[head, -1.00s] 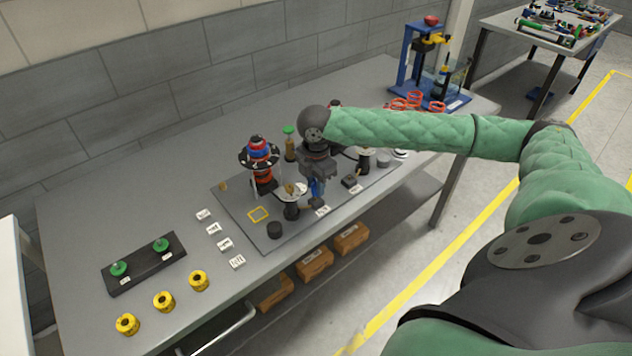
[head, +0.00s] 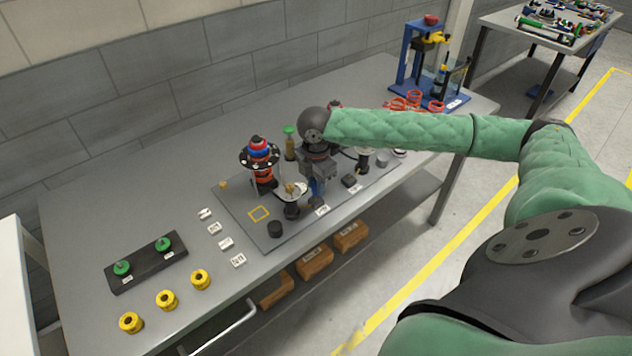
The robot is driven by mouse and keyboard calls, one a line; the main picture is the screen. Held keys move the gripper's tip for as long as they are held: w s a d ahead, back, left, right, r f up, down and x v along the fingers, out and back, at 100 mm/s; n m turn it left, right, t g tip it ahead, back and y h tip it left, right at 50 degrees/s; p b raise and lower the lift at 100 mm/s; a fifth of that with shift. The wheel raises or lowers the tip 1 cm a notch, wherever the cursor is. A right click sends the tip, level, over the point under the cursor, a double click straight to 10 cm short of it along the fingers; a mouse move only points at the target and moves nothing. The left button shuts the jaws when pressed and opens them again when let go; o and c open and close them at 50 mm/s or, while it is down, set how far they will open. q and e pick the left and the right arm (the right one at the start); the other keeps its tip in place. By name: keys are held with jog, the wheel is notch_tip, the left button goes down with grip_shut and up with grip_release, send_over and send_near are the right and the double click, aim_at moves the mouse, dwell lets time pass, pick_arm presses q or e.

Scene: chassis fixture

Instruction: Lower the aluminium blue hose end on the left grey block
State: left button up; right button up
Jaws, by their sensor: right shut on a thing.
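My right gripper (head: 317,180) reaches over the grey base plate from the right, pointing down. I cannot tell which is the left grey block. My left gripper is out of view.
A black-and-orange coil strut with a blue top (head: 259,160) stands left of the gripper. A green-capped bottle (head: 290,143) is behind. Yellow rings (head: 166,300) and a black rack with green knobs (head: 146,262) lie at the left. The table's back left is clear.

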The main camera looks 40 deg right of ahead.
jog(key=shift+f, duration=0.15)
jog(key=shift+f, duration=0.75)
jog(key=shift+p, duration=1.2)
dwell(0.5)
jog(key=shift+p, duration=0.4)
jog(key=shift+f, duration=0.2)
jog(key=shift+p, duration=1.15)
jog(key=shift+f, duration=0.1)
dwell(0.7)
